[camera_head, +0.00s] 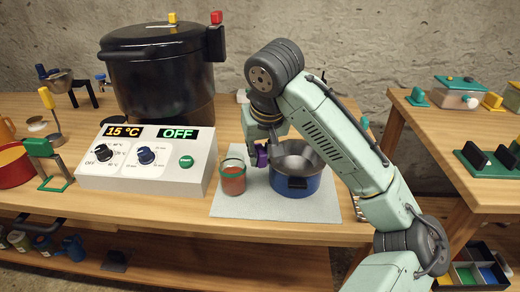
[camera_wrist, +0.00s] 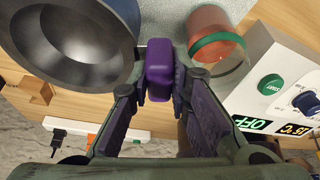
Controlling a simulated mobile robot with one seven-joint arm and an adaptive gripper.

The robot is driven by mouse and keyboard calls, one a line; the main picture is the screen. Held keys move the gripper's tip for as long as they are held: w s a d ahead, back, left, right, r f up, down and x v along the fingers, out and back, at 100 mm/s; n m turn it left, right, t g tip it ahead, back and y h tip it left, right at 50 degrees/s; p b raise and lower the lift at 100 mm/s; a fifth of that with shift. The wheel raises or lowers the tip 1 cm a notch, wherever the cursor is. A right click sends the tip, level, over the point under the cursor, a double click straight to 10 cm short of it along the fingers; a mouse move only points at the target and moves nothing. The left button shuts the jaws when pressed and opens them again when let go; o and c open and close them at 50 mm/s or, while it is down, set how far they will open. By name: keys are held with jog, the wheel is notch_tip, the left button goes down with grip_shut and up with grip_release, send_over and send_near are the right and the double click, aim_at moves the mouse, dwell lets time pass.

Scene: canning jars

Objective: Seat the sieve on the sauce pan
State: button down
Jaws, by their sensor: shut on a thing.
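The blue sauce pan (camera_head: 296,187) stands on a pale mat, with a dark handle on its front. A grey metal bowl shape, seemingly the sieve (camera_head: 293,156), shows at the pan's mouth. I cannot tell whether it rests on the rim. In the wrist view its round inside (camera_wrist: 65,30) fills the upper left. My gripper (camera_wrist: 161,92) is shut on a purple handle (camera_wrist: 159,65) at the bowl's edge. The handle also shows in the head view (camera_head: 262,155), left of the pan. My arm hides part of the pan's right side.
A glass jar of red contents (camera_head: 232,180) stands close left of the pan. Left of it are a white control box (camera_head: 150,170) and a large black canner (camera_head: 160,75). A red pot (camera_head: 12,168) sits at the far left. The pale mat (camera_head: 270,212) is bare in front.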

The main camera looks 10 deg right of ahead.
jog(key=c, duration=1.4)
grip_release()
jog(key=v, duration=1.2)
